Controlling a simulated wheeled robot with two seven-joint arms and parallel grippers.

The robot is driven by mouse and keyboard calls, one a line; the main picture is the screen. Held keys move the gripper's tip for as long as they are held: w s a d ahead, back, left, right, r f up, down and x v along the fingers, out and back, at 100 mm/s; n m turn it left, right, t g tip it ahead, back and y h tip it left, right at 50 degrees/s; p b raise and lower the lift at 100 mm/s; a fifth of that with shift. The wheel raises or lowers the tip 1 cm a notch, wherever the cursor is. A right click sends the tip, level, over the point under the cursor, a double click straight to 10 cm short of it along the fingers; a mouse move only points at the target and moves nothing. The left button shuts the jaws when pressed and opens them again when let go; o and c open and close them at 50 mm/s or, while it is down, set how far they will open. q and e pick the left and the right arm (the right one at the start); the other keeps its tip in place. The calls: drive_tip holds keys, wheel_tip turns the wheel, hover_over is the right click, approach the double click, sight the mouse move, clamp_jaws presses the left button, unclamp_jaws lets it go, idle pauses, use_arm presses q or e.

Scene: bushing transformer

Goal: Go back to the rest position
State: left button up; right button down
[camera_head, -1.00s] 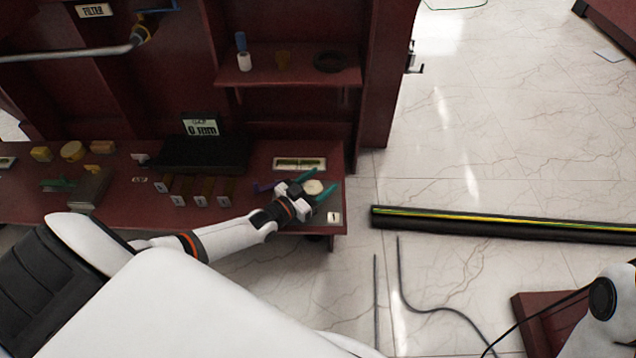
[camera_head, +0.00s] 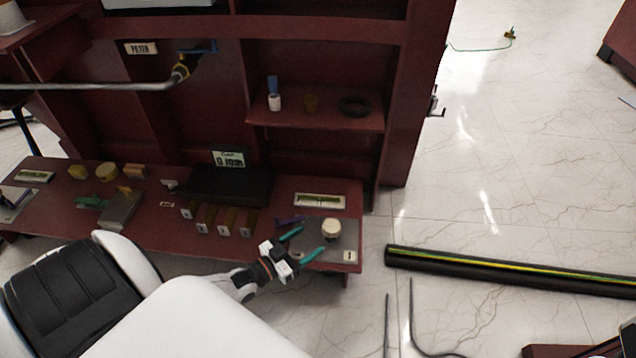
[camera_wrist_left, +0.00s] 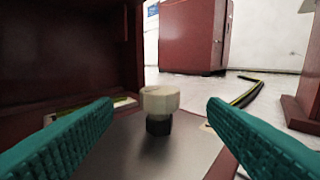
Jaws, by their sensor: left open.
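My left gripper (camera_head: 307,246) is open and empty at the front right corner of the dark red workbench (camera_head: 150,226). Its two teal fingers are spread apart, also in the left wrist view (camera_wrist_left: 160,140). A cream-coloured cap on a dark base (camera_head: 331,228) stands upright on a grey plate (camera_head: 345,242) beyond the fingertips. In the left wrist view the cap (camera_wrist_left: 159,101) shows between the fingers but farther off, apart from them.
A black box with a display (camera_head: 229,187) and several small blocks stand left of the gripper. A shelf (camera_head: 330,118) holds a small bottle, a cup and a black ring. A thick black cable (camera_head: 500,272) lies on the floor at right.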

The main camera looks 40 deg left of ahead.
use_arm(q)
drive_tip(key=shift+s+a, duration=0.1)
drive_tip(key=shift+s, duration=0.35)
